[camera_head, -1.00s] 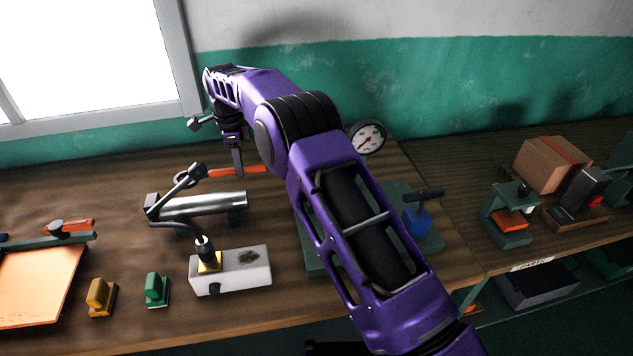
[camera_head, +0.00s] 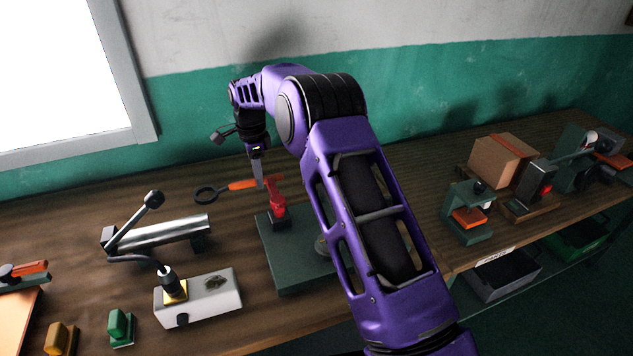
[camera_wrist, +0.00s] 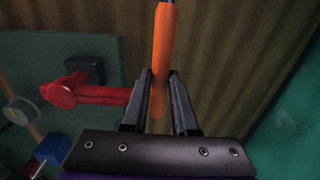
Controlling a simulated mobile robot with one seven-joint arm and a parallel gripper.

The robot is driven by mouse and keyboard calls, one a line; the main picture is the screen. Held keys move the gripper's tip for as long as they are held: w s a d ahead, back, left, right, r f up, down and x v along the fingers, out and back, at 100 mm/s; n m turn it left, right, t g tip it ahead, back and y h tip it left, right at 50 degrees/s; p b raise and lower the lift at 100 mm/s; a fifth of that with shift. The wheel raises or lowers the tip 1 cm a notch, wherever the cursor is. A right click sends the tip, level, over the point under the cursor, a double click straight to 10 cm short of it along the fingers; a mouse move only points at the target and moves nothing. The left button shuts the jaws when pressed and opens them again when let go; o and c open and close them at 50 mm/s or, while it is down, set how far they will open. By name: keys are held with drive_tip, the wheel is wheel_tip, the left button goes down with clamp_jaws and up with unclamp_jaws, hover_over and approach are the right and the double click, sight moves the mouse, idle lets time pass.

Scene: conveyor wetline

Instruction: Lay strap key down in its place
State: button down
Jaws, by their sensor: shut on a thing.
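The strap key has an orange handle and a dark ring at its end. In the head view the strap key (camera_head: 241,185) is held level above the bench, ring to the left. My gripper (camera_head: 259,183) points down and is shut on the orange handle. In the wrist view the handle (camera_wrist: 162,50) runs up between the two fingers of my gripper (camera_wrist: 158,85), and the ring is out of frame. A red valve-like fitting (camera_head: 277,199) stands just right of and below the handle; it also shows left of the fingers in the wrist view (camera_wrist: 95,93). The strap key's place cannot be made out.
The fitting stands on a dark green plate (camera_head: 284,274), partly hidden by my arm. A metal cylinder with a lever (camera_head: 160,232) and a white block (camera_head: 205,302) lie to the left. A cardboard box (camera_head: 500,160) stands at right. Bare bench lies below the ring.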

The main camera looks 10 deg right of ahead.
drive_tip(key=w+d, duration=0.1)
drive_tip(key=d, duration=0.4)
drive_tip(key=w+d+f, duration=0.1)
drive_tip(key=d, duration=0.4)
drive_tip(key=w+d, duration=0.1)
drive_tip(key=d, duration=0.5)
drive_tip(key=shift+w+d+f, duration=0.1)
drive_tip(key=shift+f, duration=2.7)
drive_tip(key=shift+f+b, duration=0.15)
drive_tip(key=shift+b, duration=0.2)
drive_tip(key=c, duration=0.7)
unclamp_jaws()
